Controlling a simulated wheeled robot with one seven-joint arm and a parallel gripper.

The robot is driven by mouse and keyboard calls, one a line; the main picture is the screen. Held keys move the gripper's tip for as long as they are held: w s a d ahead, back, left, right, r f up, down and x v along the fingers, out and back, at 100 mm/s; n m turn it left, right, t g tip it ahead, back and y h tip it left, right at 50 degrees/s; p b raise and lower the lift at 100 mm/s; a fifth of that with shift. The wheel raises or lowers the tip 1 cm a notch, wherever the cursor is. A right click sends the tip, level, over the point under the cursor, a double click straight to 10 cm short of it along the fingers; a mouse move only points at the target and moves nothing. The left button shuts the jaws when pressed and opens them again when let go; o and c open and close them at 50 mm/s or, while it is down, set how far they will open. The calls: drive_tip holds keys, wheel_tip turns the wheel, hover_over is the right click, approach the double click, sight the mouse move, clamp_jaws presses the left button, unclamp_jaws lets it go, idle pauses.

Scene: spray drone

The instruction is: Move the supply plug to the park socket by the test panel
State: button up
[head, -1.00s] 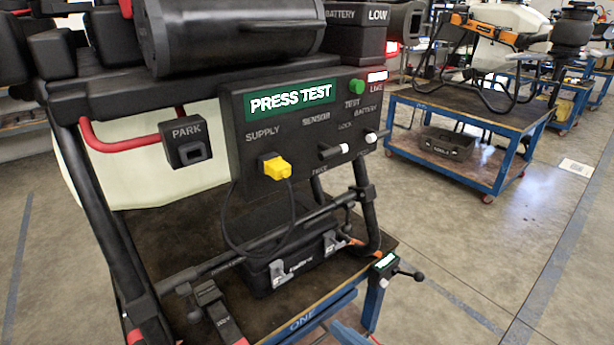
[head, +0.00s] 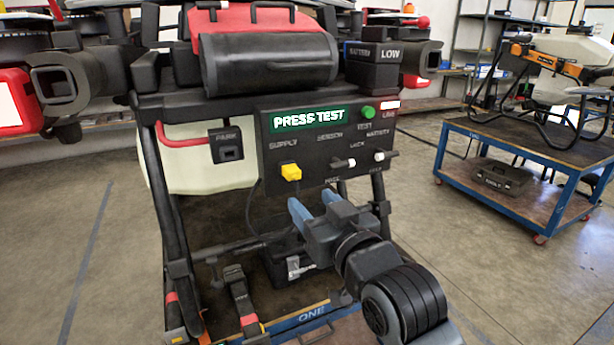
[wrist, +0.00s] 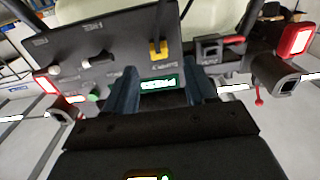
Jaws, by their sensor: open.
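The yellow supply plug (head: 291,172) sits in the SUPPLY socket on the black test panel (head: 310,155); a dark cable hangs near it. The park socket (head: 227,147), a black box labelled PARK, is left of the panel with its slot empty. My gripper (head: 316,206) is open and empty, below and in front of the panel, apart from the plug. In the wrist view, which is upside down, the plug (wrist: 157,49) and park socket (wrist: 212,50) lie beyond the blue fingers (wrist: 163,88).
The panel's screen reads PRESS TEST, with a green button (head: 368,112) at its upper right and levers (head: 343,162) below. A black case (head: 290,262) and frame bars lie under the panel. A blue cart (head: 525,165) with another drone stands at right.

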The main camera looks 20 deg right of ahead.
sight(295, 177)
drive_tip(key=shift+w+d+r, duration=0.1)
drive_tip(key=shift+d+r, duration=0.1)
drive_tip(key=shift+r, duration=0.35)
drive_tip(key=shift+w, duration=0.15)
drive_tip(key=shift+w+b, duration=0.75)
drive_tip(key=shift+w, duration=3.65)
drive_tip(key=shift+c, duration=0.4)
clamp_jaws()
drive_tip(key=shift+s+p, duration=0.2)
drive_tip(key=shift+p, duration=0.1)
drive_tip(key=shift+s+p, duration=0.8)
drive_tip(key=shift+s, duration=2.05)
